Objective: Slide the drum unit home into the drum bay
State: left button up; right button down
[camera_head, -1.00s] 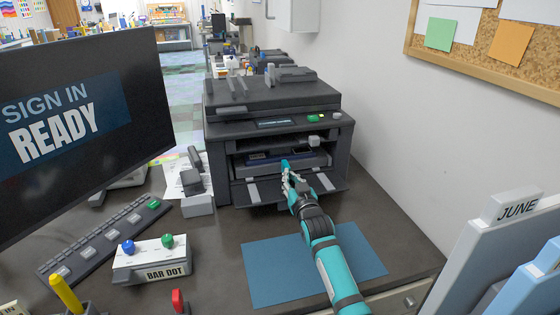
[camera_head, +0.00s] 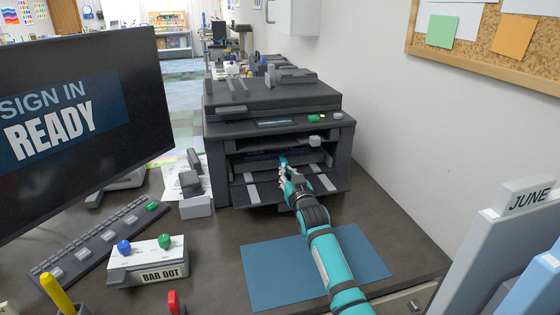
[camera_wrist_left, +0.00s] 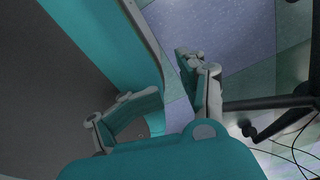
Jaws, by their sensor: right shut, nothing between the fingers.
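The drum bay (camera_head: 240,168) is the dark opening in the front of the dark grey copier (camera_head: 278,95), above its folded-down front door (camera_head: 325,183). The drum unit (camera_head: 262,157) shows only as a dark, bluish strip deep in the bay; most of it is in shadow or behind my right gripper. My right gripper (camera_head: 284,163) is shut and empty, its fingertips at the bay mouth over the door. Whether it touches the unit, I cannot tell. My left gripper (camera_wrist_left: 158,92) shows only in the left wrist view, open and empty, its fingers apart.
A blue mat (camera_head: 270,275) lies under my right arm. A BAR DOT box (camera_head: 150,262), a keyboard (camera_head: 95,240) and a monitor (camera_head: 85,115) stand at left. Folders marked JUNE (camera_head: 490,240) stand at right, and a wall runs beside the copier.

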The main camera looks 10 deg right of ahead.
jog(key=shift+w+b, duration=0.35)
jog(key=shift+w, duration=0.05)
pick_arm(q)
jog(key=w, duration=0.4)
pick_arm(e)
jog(key=s+p, duration=0.3)
jog(key=p, duration=0.1)
jog(key=shift+r, duration=0.15)
jog(key=s+p, duration=0.4)
jog(key=s, duration=0.1)
jog(key=shift+d+p, duration=0.15)
jog(key=shift+p, duration=0.2)
jog(key=shift+s, duration=0.5)
pick_arm(q)
jog(key=s+r, duration=0.5)
jog(key=r, duration=0.2)
jog(key=shift+a+r, duration=0.2)
jog(key=shift+a, duration=0.1)
pick_arm(e)
jog(key=shift+f, duration=0.2)
